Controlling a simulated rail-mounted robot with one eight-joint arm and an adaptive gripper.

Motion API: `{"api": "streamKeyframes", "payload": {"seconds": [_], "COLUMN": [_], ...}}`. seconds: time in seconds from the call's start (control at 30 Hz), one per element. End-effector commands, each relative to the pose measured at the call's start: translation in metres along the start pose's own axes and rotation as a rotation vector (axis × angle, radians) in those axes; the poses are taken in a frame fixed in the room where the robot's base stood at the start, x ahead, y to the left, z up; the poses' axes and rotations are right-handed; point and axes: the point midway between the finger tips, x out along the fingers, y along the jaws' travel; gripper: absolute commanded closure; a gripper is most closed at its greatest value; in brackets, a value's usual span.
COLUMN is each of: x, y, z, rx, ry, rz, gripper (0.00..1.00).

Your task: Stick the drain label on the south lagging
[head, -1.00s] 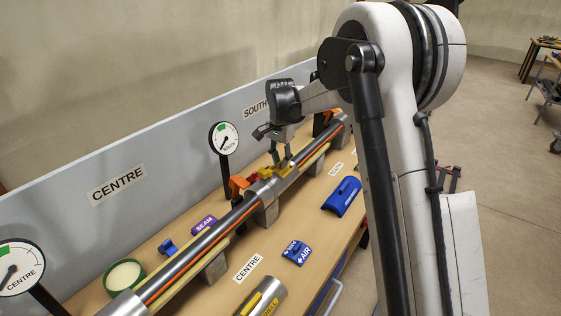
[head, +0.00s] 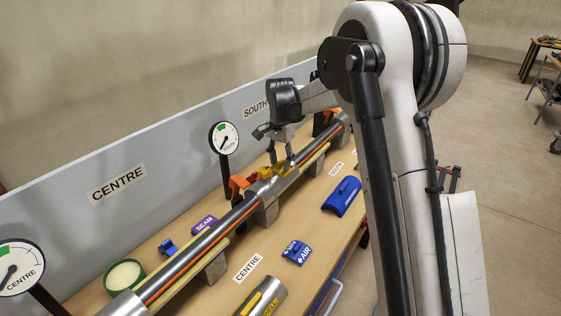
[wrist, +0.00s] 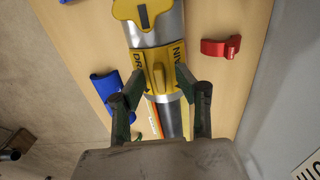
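The drain label (wrist: 174,58) is a yellow band with dark lettering and a raised yellow tab (wrist: 158,78) along its middle. It lies across the silver lagging (wrist: 158,36) on the pipe, and only parts of its word show. In the head view the label (head: 274,173) is a small yellow patch on the pipe, below my gripper (head: 281,162). In the wrist view my gripper (wrist: 160,74) has one finger on each side of the tab, with a visible gap on both sides. My gripper looks open, and its fingertips are close to the label's surface.
A yellow plate with a dark slot (wrist: 142,12) sits farther along the lagging. A red clip (wrist: 221,47) and a blue half-shell (wrist: 104,85) lie on either side of the pipe. The south gauge (head: 223,138) stands behind the pipe. Blue shells (head: 343,196) lie on the front board.

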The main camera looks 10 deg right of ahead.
Motion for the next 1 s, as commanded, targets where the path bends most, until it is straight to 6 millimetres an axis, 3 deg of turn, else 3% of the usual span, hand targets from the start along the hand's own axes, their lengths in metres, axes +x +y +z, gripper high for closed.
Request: {"api": "streamKeyframes", "payload": {"seconds": [0.17,0.6,0.8,1.0], "x": [-0.019,-0.1,-0.116,-0.119], "y": [0.0,0.0,0.0,0.0], "z": [0.0,0.0,0.0,0.0], "rx": [0.0,0.0,0.0,0.0], "ry": [0.0,0.0,0.0,0.0], "rz": [0.0,0.0,0.0,0.0], "gripper": [0.68,0.68,0.68,0.68]}}
